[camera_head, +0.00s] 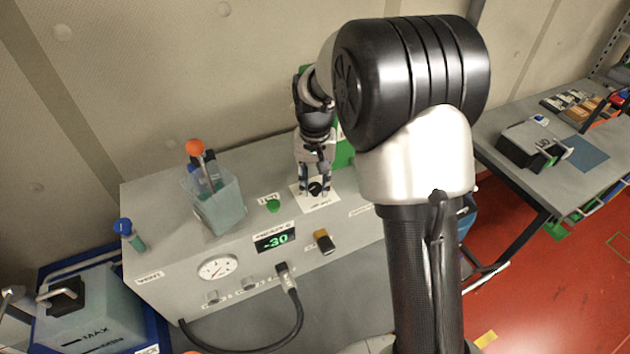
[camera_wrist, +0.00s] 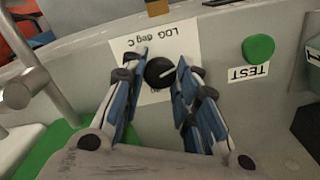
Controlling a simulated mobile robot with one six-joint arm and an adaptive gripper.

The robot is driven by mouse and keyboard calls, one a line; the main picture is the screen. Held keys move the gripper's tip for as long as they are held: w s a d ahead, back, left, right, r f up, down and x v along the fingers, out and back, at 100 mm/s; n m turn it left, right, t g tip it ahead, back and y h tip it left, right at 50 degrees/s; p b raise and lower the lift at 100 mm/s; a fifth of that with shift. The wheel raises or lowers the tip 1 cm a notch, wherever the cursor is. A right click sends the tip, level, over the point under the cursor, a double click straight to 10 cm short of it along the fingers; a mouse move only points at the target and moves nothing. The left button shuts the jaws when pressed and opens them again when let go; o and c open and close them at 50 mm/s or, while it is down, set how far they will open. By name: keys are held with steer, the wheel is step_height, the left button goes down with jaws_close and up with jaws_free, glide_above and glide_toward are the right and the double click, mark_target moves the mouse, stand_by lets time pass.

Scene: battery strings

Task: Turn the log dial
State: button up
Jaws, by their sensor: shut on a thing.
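The log dial is a round black knob (camera_wrist: 160,72) with a white pointer line, set on a white card (camera_wrist: 128,44) lettered "LOG deg C". In the wrist view my gripper (camera_wrist: 161,75) has its two blue-padded fingers on either side of the knob, shut on it. In the head view my gripper (camera_head: 315,190) points down at the dial (camera_head: 316,187) on top of the grey instrument box (camera_head: 160,205). The fingers partly hide the knob and card there.
A green TEST button (camera_wrist: 258,48) is beside the card. A clear holder (camera_head: 215,205) with an orange-topped tool stands on the box. The front has a display (camera_head: 272,241) reading -30, a gauge (camera_head: 217,267) and a plugged cable (camera_head: 290,290). A side table (camera_head: 510,170) stands right.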

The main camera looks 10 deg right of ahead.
mark_target(315, 187)
steer(key=shift+m, duration=0.6)
steer(key=o, duration=1.1)
steer(key=shift+r, duration=0.1)
step_height(315, 187, up, 12)
steer(key=shift+f, duration=0.1)
stand_by(0.3)
